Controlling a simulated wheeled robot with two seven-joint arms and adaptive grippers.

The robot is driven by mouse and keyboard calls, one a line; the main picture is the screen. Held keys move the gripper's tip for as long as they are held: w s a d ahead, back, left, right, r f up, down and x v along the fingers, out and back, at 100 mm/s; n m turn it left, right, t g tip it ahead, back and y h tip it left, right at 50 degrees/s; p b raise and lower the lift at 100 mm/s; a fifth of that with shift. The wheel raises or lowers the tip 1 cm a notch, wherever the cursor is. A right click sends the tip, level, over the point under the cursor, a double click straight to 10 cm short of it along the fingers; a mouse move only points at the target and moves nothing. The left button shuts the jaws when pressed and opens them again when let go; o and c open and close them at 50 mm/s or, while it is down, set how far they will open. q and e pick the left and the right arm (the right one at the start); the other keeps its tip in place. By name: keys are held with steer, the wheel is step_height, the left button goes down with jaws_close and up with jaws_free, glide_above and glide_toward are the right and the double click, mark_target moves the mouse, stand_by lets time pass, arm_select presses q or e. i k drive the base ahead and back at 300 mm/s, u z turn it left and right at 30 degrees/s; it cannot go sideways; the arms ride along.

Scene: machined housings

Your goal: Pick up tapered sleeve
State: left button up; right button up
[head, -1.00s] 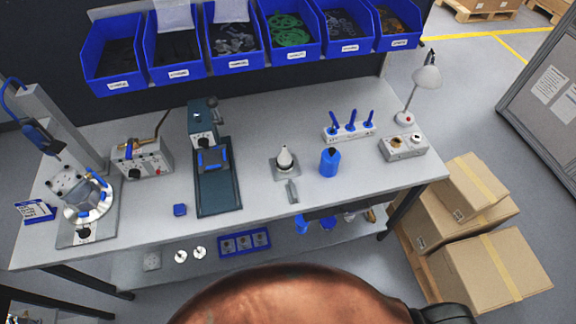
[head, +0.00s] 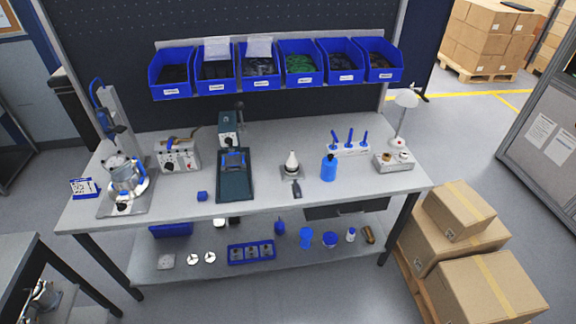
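Neither of my grippers is in view.
The workbench (head: 268,196) carries a blue bottle (head: 328,168), a dark green fixture (head: 235,184) and a clamping device (head: 127,179). Blue bins (head: 304,81) hang behind. Cardboard boxes (head: 460,211) stand at the right. Floor in front is clear.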

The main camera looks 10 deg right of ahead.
mark_target(292, 162)
steer(key=u, duration=0.8)
steer(key=i, duration=1.2)
steer(key=z, duration=0.2)
